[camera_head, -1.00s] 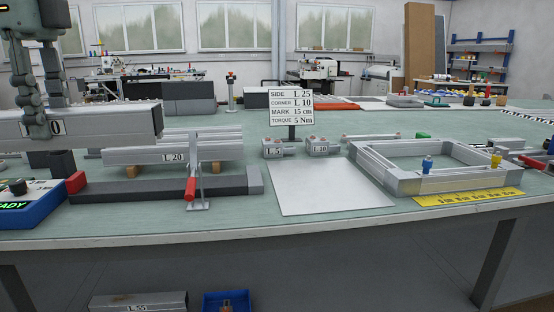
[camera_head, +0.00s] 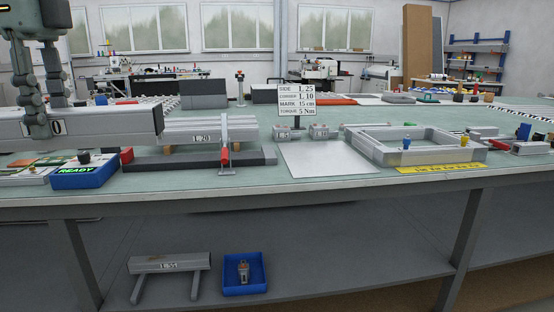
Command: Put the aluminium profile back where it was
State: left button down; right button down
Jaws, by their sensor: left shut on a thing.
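My left gripper (camera_head: 44,122) is at the upper left, shut on a long grey aluminium profile (camera_head: 110,124). A finger covers part of its label, leaving a 0 readable. The profile is level and runs out of the left edge; it hides the left end of the profile marked L 20 (camera_head: 185,131), which rests on supports on the bench. A profile marked L 55 (camera_head: 160,263) lies on two rails on the shelf under the bench. My right gripper is not in view.
A red-handled clamp (camera_head: 225,152) stands at the L 20 profile. A blue READY box (camera_head: 84,174) is at the left. A sign (camera_head: 297,101), a white sheet (camera_head: 330,160) and a profile frame (camera_head: 470,153) are to the right. A blue bin (camera_head: 245,288) sits on the shelf.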

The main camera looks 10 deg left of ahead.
aim_at(11, 140)
pick_arm(q)
jog(key=a+f+m, duration=0.1)
jog(key=a, duration=0.1)
jog(key=s+a+f+m, duration=0.1)
jog(key=a, duration=0.1)
jog(key=s+a+f+m, duration=0.1)
jog(key=a, duration=0.1)
jog(key=shift+f+m, duration=0.25)
jog(key=shift+m, duration=0.15)
jog(key=s+a+f+m, duration=0.1)
jog(key=a+f+m, duration=0.1)
jog(key=f+m, duration=0.75)
jog(key=s+a+f+m, duration=0.2)
jog(key=f+m, duration=0.7)
jog(key=f, duration=0.2)
jog(key=w+d+f+m, duration=0.3)
jog(key=d+f+m, duration=0.2)
jog(key=d+m, duration=0.3)
jog(key=w+d+f+m, duration=0.3)
jog(key=d+f+m, duration=0.2)
jog(key=m, duration=0.5)
jog(key=w+d+f+m, duration=0.1)
jog(key=w+d+m, duration=0.3)
jog(key=d+m, duration=1.2)
jog(key=shift+m, duration=0.65)
